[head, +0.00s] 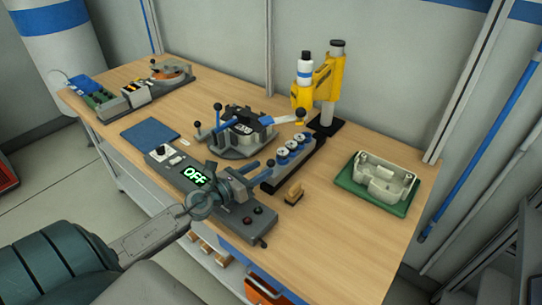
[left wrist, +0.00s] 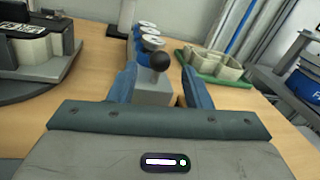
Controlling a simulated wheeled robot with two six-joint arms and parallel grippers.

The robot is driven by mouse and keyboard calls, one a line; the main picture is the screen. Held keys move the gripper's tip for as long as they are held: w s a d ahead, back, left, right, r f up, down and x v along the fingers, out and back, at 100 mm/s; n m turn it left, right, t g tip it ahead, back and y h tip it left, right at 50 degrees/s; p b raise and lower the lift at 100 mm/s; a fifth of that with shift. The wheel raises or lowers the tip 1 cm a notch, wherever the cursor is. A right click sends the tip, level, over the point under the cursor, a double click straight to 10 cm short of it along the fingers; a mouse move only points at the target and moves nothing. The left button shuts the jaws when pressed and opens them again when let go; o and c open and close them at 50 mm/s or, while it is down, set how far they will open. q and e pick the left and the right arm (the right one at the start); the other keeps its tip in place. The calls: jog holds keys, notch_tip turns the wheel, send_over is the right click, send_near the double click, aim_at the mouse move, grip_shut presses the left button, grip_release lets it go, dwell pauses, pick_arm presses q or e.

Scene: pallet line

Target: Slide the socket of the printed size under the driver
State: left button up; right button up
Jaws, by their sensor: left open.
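A black ball knob (left wrist: 160,61) on a grey block (left wrist: 153,91) stands at the near end of the row. My left gripper (head: 264,172) is open, its blue fingers either side of the grey block in the left wrist view. Contact cannot be told. I cannot read a printed size. My right gripper is not in view.
A control box (head: 160,160) with a lit OFF display lies under my left arm. A fixture with black knobs (head: 240,130) stands left of the sockets. A small tan block (head: 293,193) lies right of them. A pale housing (head: 382,178) rests on a green tray (head: 352,186). The front right is clear.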

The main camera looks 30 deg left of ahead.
aim_at(271, 162)
pick_arm(q)
jog(key=p+x, duration=0.1)
jog(key=x, duration=0.2)
jog(key=shift+w+r, duration=0.15)
jog(key=shift+w, duration=0.1)
jog(key=shift+w+d+p, duration=0.25)
jog(key=shift+w+p, duration=0.15)
jog(key=shift+w, duration=0.3)
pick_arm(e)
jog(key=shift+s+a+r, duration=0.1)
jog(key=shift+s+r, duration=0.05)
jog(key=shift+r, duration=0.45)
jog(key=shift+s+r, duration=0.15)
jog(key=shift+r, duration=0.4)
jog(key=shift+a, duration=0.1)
pick_arm(q)
grip_shut()
jog(key=shift+w, duration=0.1)
